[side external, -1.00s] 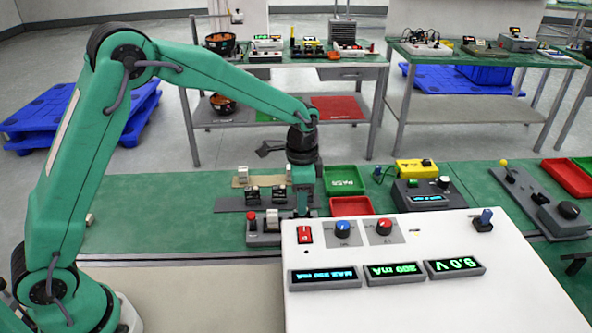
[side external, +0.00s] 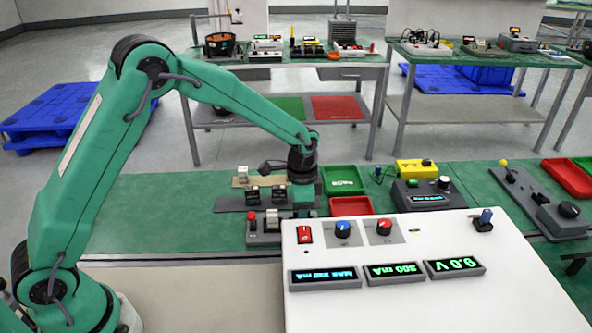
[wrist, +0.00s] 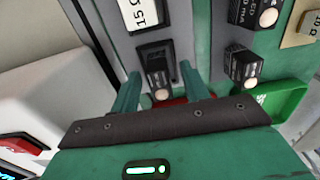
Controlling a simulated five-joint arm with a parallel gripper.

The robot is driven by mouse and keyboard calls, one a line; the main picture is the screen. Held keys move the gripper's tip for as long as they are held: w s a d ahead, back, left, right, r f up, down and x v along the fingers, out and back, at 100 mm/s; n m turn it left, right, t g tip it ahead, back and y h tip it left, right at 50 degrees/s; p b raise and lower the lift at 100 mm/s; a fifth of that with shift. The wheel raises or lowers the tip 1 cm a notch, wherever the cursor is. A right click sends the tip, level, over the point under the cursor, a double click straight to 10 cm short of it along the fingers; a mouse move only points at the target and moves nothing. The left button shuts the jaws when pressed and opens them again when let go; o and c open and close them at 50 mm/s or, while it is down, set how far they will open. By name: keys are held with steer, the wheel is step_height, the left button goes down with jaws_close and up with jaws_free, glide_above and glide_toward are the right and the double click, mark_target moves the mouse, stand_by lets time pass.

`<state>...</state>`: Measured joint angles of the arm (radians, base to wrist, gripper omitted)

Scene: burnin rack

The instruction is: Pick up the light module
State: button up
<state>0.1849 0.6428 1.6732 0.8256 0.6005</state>
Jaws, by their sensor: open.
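In the wrist view, my gripper (wrist: 160,68) is open, with its two green fingers on either side of a small black module (wrist: 158,80) with a round pale lens. I cannot tell whether the fingers touch it. Two similar black modules with pale lenses stand to the right, one nearer (wrist: 243,66) and one at the top edge (wrist: 258,14). I cannot tell for sure which one is the light module. In the side view, my gripper (side external: 302,207) points down beside the grey fixture, its tips hidden behind the white console. Two dark modules (side external: 265,194) stand just left of it.
The white console (side external: 430,250) with displays and knobs fills the near right. A green tray (side external: 343,179) and a red tray (side external: 350,206) lie right of my gripper. A dark grey instrument (side external: 426,194) stands farther right. The green bench (side external: 150,215) is clear on the left.

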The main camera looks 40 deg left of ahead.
steer(key=shift+c, duration=0.3)
jaws_close()
steer(key=shift+r, duration=0.1)
steer(key=shift+r, duration=4.9)
